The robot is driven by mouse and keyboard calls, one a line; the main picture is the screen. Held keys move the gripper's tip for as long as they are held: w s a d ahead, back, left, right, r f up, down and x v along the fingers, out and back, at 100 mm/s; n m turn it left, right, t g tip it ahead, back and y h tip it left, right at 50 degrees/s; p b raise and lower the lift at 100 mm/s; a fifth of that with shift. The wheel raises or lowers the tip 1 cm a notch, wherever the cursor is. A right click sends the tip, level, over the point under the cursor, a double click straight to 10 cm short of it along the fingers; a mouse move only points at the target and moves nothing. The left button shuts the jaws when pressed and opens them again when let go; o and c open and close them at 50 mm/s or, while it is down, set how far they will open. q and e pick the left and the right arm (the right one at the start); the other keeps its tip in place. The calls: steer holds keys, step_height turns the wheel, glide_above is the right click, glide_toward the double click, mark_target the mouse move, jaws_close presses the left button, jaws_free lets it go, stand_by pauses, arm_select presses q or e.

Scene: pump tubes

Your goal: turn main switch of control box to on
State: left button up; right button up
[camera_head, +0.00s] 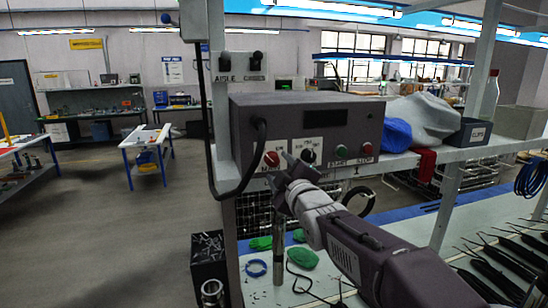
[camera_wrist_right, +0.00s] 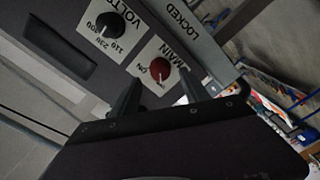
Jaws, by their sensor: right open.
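The control box (camera_head: 300,118) is a dark grey case on the shelf, with a dark display window. Its main switch (camera_head: 271,159) is a red knob on a white plate at the lower left of the front. In the right wrist view the red main switch (camera_wrist_right: 161,68) shows beside the lettering MAIN and ON. I cannot tell for sure which way it points. My right gripper (camera_head: 279,169) is in front of the switch. In the wrist view its open fingers (camera_wrist_right: 160,90) stand on either side just below the knob; I cannot tell whether they touch it. My left gripper is out of view.
A black voltage knob (camera_head: 308,155) sits right of the main switch, with a green button (camera_head: 341,151) and a red button (camera_head: 366,149) farther right. A black cable (camera_head: 258,160) loops at the box's left side. A blue and grey cloth (camera_head: 420,118) lies right.

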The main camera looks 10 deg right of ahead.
mark_target(274, 163)
steer(key=w, duration=0.1)
steer(key=w+p, duration=0.1)
steer(key=w, duration=0.2)
steer(key=shift+a+r, duration=0.1)
steer(key=shift+a, duration=0.25)
steer(key=shift+w+d+p, duration=0.1)
steer(key=shift+w+p, duration=0.25)
steer(key=shift+p, duration=0.05)
steer(key=shift+d, duration=0.2)
steer(key=shift+s+d, duration=0.1)
steer(key=shift+a, duration=0.2)
steer(key=c, duration=0.6)
jaws_close()
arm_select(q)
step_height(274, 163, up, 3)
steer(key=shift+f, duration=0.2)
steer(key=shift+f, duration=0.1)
arm_select(e)
steer(key=shift+f, duration=0.2)
